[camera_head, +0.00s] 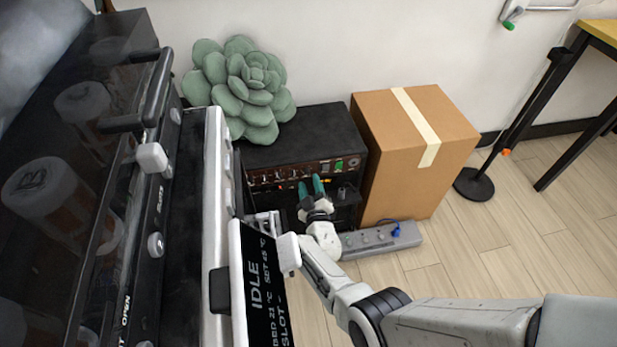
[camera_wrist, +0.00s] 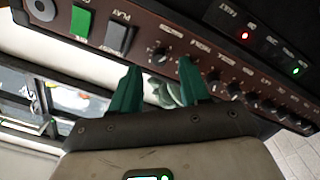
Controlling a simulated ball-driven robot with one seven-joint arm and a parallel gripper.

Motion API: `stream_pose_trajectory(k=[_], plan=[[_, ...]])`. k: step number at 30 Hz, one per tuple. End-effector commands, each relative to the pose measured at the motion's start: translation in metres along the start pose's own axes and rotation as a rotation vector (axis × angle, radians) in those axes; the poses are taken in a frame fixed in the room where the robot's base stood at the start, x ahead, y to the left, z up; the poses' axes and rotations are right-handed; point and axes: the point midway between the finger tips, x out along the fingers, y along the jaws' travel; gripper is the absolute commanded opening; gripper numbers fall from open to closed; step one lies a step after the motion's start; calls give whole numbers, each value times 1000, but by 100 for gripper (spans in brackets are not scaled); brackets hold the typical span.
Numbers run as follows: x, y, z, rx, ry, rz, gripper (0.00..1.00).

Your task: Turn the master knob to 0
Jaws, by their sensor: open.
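The amplifier (camera_head: 300,130) is a black box with a brown control panel (camera_head: 290,176) on its front, carrying a row of knobs. In the wrist view the panel appears upside down, and its labels are too blurred to read surely. The knob beside the switches (camera_wrist: 160,53), probably the master knob, lies just past and between the fingertips, with its pointer setting unclear. My gripper (camera_head: 314,187) is open and in front of the panel. Its two green fingers also show in the wrist view (camera_wrist: 157,76), with nothing held between them. Whether a fingertip touches the panel I cannot tell.
A green succulent cushion (camera_head: 240,85) rests on the amplifier. A cardboard box (camera_head: 400,160) stands close at its right, and a power strip (camera_head: 380,239) lies on the floor in front. A machine with a display (camera_head: 262,285) crowds the left. Open floor (camera_head: 500,250) lies right.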

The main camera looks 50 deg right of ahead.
Motion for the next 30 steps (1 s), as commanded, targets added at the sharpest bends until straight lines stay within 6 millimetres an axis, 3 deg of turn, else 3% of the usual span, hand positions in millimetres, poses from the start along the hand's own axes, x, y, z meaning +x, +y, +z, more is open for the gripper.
stream_pose_trajectory(k=[6,12,18,30], plan=[[-45,1,-5,-2,1,-7,46],[-71,0,-3,-1,0,-4,46],[-80,0,0,0,-1,-2,46],[-80,0,0,0,-1,-1,46]])
